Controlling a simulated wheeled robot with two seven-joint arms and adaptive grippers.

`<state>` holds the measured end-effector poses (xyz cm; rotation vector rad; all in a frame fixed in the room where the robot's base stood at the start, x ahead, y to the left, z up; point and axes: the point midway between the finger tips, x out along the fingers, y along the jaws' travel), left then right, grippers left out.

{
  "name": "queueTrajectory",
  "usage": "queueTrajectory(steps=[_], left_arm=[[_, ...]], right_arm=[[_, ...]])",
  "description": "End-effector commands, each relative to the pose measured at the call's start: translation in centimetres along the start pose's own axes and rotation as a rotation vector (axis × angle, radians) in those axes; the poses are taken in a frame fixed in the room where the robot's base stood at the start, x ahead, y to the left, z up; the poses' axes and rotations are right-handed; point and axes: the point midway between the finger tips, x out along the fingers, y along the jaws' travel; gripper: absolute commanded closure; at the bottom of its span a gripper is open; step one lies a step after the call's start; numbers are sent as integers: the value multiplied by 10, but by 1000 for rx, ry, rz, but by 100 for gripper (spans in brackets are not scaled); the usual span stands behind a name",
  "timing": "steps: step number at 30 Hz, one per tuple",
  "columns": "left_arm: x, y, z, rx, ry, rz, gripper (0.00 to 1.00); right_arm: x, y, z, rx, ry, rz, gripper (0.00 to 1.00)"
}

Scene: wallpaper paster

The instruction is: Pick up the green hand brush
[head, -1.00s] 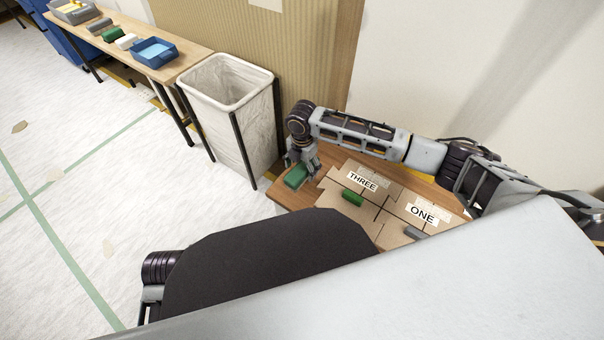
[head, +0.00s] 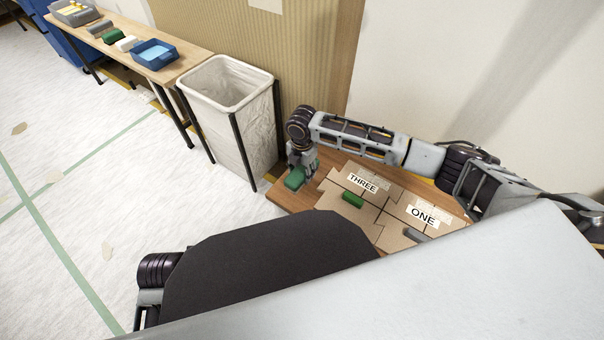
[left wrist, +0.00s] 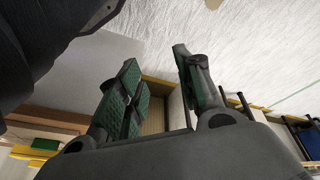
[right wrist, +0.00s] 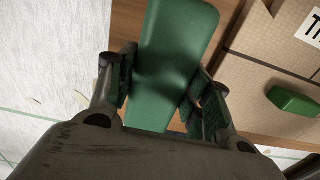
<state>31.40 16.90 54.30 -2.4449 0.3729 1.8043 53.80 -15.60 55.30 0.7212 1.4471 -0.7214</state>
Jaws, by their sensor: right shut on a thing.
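The green hand brush (head: 295,179) is at the left corner of the near wooden table, and its smooth green body (right wrist: 175,50) fills the middle of the right wrist view. My right gripper (head: 301,168) is shut on the green hand brush, with one finger on each side of it. I cannot tell whether the brush still touches the table; its underside is hidden. My left gripper (left wrist: 160,75) is open and empty in the left wrist view, away from the brush. In the head view the left fingers are hidden.
Cardboard pieces labelled THREE and ONE (head: 386,213) cover much of the near table (head: 283,196). A smaller green object (head: 353,200) lies on them. A lined bin (head: 232,90) stands left of the table. A far bench (head: 190,57) holds a blue tray (head: 155,53).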

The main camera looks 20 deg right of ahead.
Motion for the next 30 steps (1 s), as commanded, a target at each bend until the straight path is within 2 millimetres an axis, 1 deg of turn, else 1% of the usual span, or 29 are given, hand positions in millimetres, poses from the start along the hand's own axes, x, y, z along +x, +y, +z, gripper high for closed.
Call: queueTrajectory(steps=[1,2,3,11,16,20,24,27,30], left_arm=[[0,0,0,0,0,0,65],[0,0,0,0,0,0,65],[0,0,0,0,1,0,65],[-1,0,-1,0,3,-1,65],[-3,-1,-1,0,2,-2,65],[0,-1,0,-1,-8,-4,65],[10,-4,6,-2,-31,-9,65],[21,-6,6,-5,-44,-14,65],[26,-8,9,-6,-57,-17,65]], right_arm=[[0,0,0,0,0,0,73],[0,0,0,0,0,0,76],[0,0,0,0,0,0,78],[-1,0,0,0,0,0,78],[-9,0,0,0,0,2,78],[-21,0,0,1,-1,1,78],[-40,1,0,0,0,2,78],[-54,0,0,1,0,1,78],[-69,1,0,0,0,2,78]])
